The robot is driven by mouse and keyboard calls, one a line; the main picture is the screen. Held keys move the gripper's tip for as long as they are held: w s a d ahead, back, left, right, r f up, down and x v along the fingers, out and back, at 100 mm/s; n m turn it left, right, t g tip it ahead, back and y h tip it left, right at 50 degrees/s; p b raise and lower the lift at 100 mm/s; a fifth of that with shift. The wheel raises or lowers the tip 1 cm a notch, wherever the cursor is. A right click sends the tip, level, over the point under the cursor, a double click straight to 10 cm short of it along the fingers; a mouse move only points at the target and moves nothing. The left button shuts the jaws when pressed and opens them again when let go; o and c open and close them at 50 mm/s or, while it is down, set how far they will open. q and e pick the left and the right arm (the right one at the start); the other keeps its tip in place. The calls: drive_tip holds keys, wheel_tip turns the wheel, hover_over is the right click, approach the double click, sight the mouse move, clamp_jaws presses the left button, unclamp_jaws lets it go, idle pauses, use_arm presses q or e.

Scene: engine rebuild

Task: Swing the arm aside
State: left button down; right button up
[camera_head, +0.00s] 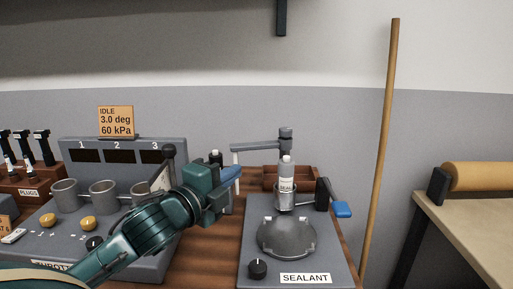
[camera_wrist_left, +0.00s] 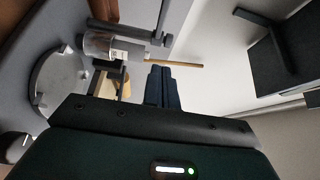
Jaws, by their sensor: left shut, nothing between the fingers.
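The sealant stand (camera_head: 300,262) is a grey base with a round grey disc (camera_head: 287,237) on top. A post (camera_head: 286,146) rises behind it, with a horizontal grey arm (camera_head: 258,147) reaching left. A clear sealant cartridge (camera_head: 287,185) stands upright in front of the post. A lever with a blue grip (camera_head: 341,209) sticks out at the stand's right. My left gripper (camera_head: 232,174) is shut and empty, left of the cartridge and below the arm's left end. In the left wrist view its closed fingers (camera_wrist_left: 163,87) are apart from the cartridge (camera_wrist_left: 100,45); the disc (camera_wrist_left: 55,85) is at the left.
A grey console (camera_head: 122,150) with several metal cups and yellow knobs stands at the left, partly behind my left arm. A reddish-brown tray (camera_head: 310,174) is behind the stand. A wooden pole (camera_head: 381,130) leans on the wall; a bench (camera_head: 470,220) with a brown roll is at the right.

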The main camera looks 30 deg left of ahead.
use_arm(q)
drive_tip(key=w, duration=0.1)
drive_tip(key=p, duration=0.1)
approach(260, 145)
drive_tip(key=w+d, duration=0.2)
drive_tip(key=d, duration=0.1)
drive_tip(key=w+a, duration=0.2)
drive_tip(key=w, duration=0.1)
drive_tip(key=shift+a+p, duration=0.15)
drive_tip(key=shift+p, duration=0.25)
drive_tip(key=shift+w+a, duration=0.3)
drive_tip(key=shift+w, duration=0.1)
use_arm(e)
drive_tip(key=shift+s+d+r, duration=0.1)
drive_tip(key=shift+s+r, duration=0.05)
drive_tip(key=shift+r, duration=0.35)
use_arm(q)
drive_tip(key=a+p, duration=0.1)
drive_tip(key=w+a+p, duration=0.1)
drive_tip(key=shift+w+a, duration=0.15)
drive_tip(key=shift+a, duration=0.25)
use_arm(e)
drive_tip(key=shift+s+d+r+n+g, duration=0.15)
drive_tip(key=shift+r+n+g, duration=0.15)
drive_tip(key=shift+r+n, duration=0.3)
